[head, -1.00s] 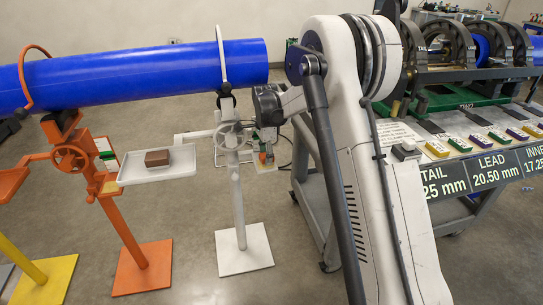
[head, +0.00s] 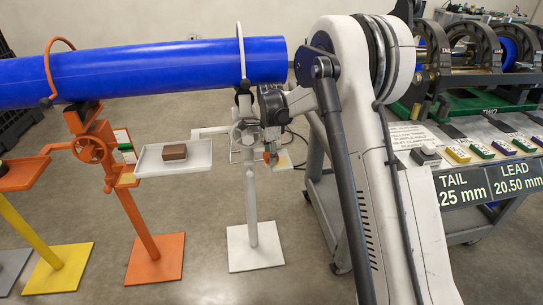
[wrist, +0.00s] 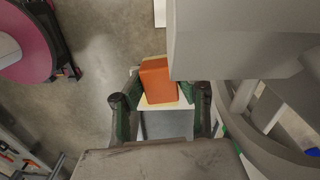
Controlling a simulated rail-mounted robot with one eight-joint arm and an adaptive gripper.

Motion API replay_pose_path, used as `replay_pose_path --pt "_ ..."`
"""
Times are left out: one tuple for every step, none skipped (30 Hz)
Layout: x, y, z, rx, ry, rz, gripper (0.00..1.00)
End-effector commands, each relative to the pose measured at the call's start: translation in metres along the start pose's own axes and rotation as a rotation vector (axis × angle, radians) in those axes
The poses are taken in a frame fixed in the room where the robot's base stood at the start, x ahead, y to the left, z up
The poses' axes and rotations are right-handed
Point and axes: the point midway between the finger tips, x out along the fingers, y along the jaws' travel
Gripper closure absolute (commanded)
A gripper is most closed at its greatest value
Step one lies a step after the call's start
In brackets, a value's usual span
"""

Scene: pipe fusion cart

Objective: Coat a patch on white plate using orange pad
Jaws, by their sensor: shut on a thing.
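My gripper (head: 271,158) is shut on the orange pad (wrist: 157,80), low beside the white stand. In the wrist view the pad is between my gripper's two dark and green fingers (wrist: 160,108). The pale white plate (head: 285,160) sits at the right of the white stand in the head view, close behind the pad. A pale edge of it shows below the pad in the wrist view (wrist: 158,104). I cannot tell whether the pad touches the plate. No coated patch can be made out.
The white stand (head: 250,205) carries a white tray (head: 150,167) with a brown block (head: 173,152). The blue pipe (head: 140,70) runs above. An orange stand (head: 140,215) is at left, and a cart (head: 320,170) is at right. A grey body (wrist: 240,40) fills the wrist view's upper right.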

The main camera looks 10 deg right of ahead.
Motion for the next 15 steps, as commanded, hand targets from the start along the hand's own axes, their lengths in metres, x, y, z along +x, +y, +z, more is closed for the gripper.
replay_pose_path --pt "-0.001 0.0 0.0 0.0 0.0 0.0 0.9" --pt "-0.002 0.0 0.0 0.0 0.0 0.0 0.9" --pt "-0.004 0.0 -0.001 0.0 0.0 0.0 0.9" --pt "-0.006 0.0 -0.001 0.0 0.001 0.0 0.9" --pt "-0.009 0.0 -0.001 0.0 0.001 0.0 0.9" --pt "-0.012 0.0 -0.001 0.0 0.001 0.0 0.9" --pt "-0.015 0.0 -0.001 0.0 0.001 0.0 0.9" --pt "-0.018 0.0 -0.001 0.0 0.001 0.0 0.9" --pt "-0.021 0.0 -0.001 0.0 0.001 0.0 0.9" --pt "-0.024 0.0 -0.001 0.0 0.001 0.0 0.9" --pt "-0.026 0.0 -0.001 0.0 0.001 0.0 0.9" --pt "-0.03 0.0 -0.001 0.0 0.001 0.0 0.9" --pt "-0.032 0.0 -0.001 0.0 0.001 0.0 0.9" --pt "-0.035 0.0 -0.001 0.0 0.001 0.0 0.9" --pt "-0.038 0.0 -0.001 0.0 0.001 0.0 0.9"
